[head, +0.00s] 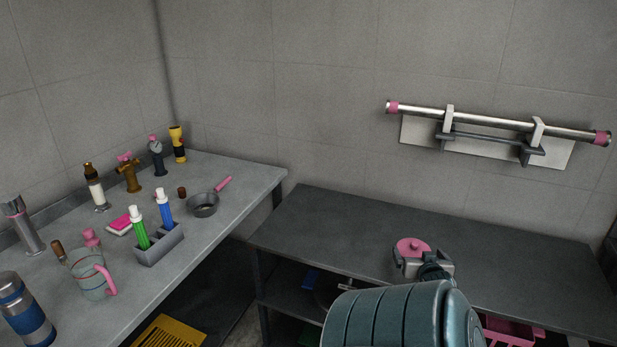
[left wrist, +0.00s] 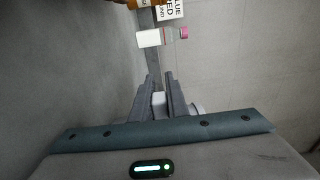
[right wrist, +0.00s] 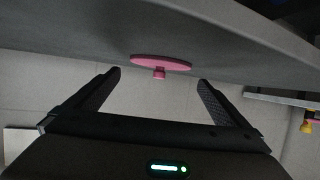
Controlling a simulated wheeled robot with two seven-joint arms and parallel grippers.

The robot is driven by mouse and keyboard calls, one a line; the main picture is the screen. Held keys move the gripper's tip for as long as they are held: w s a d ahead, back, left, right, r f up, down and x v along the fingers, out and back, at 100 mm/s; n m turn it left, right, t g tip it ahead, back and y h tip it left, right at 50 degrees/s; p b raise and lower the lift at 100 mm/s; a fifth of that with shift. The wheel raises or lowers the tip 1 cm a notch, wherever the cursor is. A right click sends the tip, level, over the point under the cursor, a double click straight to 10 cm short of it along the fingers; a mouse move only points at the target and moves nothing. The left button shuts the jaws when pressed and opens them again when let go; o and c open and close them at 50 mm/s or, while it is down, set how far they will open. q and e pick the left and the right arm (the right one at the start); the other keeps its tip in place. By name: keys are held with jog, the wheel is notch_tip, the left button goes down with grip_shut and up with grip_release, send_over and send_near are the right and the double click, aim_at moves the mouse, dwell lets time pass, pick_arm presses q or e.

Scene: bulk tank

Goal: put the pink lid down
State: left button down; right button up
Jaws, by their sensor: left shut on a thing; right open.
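The pink lid (head: 412,246) is a flat round disc with a small knob, lying on the dark bench. It also shows in the right wrist view (right wrist: 160,62), just beyond the fingertips, with its knob towards me. My right gripper (head: 424,260) is open over the bench at the lid; in its wrist view the two fingers (right wrist: 159,80) stand wide apart, with the knob between them and no visible contact. My left gripper (left wrist: 159,85) is outside the head view. In its wrist view it is shut on a pale grey thing (left wrist: 159,104), mostly hidden by the fingers.
The dark bench (head: 330,225) is clear left of the lid. A wall rack (head: 485,140) holds a bar with pink ends. The left counter (head: 240,178) carries a pan (head: 203,205), a jug (head: 90,280), a bottle caddy (head: 160,247) and several others. A yellow crate (head: 170,333) stands below.

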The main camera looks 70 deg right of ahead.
aim_at(416, 246)
jog(key=shift+x, duration=2.4)
jog(key=shift+r, duration=0.2)
jog(key=c, duration=0.9)
jog(key=shift+r, duration=0.2)
jog(key=shift+r, duration=4.75)
